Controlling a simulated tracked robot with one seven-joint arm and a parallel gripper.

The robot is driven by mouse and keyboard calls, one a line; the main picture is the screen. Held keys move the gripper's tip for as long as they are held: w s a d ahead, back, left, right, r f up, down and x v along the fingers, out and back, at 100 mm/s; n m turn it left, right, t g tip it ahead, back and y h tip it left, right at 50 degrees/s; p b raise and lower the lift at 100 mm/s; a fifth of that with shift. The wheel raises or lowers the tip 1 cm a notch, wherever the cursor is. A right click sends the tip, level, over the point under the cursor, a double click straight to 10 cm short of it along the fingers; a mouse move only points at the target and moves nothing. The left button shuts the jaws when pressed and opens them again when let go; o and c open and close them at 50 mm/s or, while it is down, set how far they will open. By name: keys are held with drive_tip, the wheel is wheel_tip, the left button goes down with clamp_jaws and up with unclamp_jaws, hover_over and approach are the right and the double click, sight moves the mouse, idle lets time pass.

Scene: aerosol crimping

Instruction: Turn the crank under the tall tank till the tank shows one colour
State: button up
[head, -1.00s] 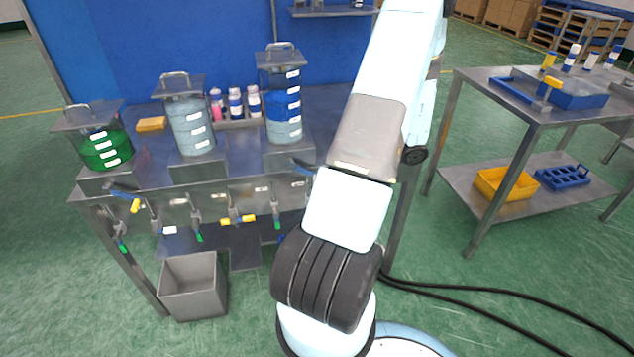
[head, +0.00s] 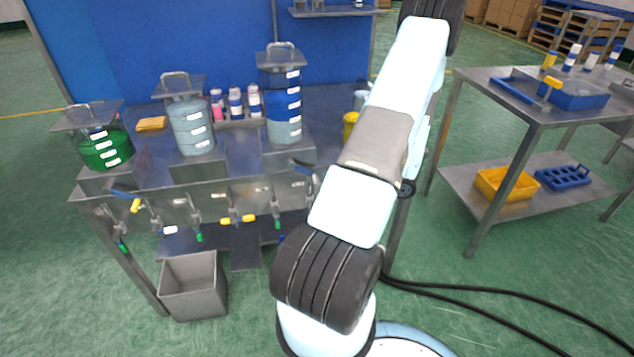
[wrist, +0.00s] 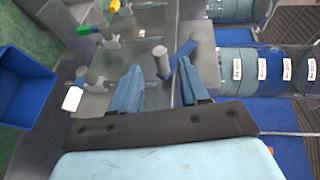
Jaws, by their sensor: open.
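The tall tank (head: 284,105) stands at the right of the bench in the head view. It shows dark blue above and pale grey-blue below; both colours also show in the wrist view (wrist: 270,72). Its crank (head: 301,166) has a blue arm and sits on the front below the tank. In the wrist view the crank's grey knob (wrist: 161,62) appears between the fingertips of my gripper (wrist: 160,75). The gripper is open; I cannot tell whether a finger touches the knob. The head view does not show my gripper, as my arm blocks it.
A green tank (head: 105,150) and a pale tank (head: 190,125) stand to the left. Valves with yellow (head: 238,219), white and green handles line the bench front. A grey bin (head: 192,285) stands on the floor. A blue bin (wrist: 22,88) lies low beside the gripper.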

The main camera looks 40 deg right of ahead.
sight(317, 182)
drive_tip(key=shift+x, duration=2.85)
drive_tip(key=shift+c, duration=0.4)
clamp_jaws()
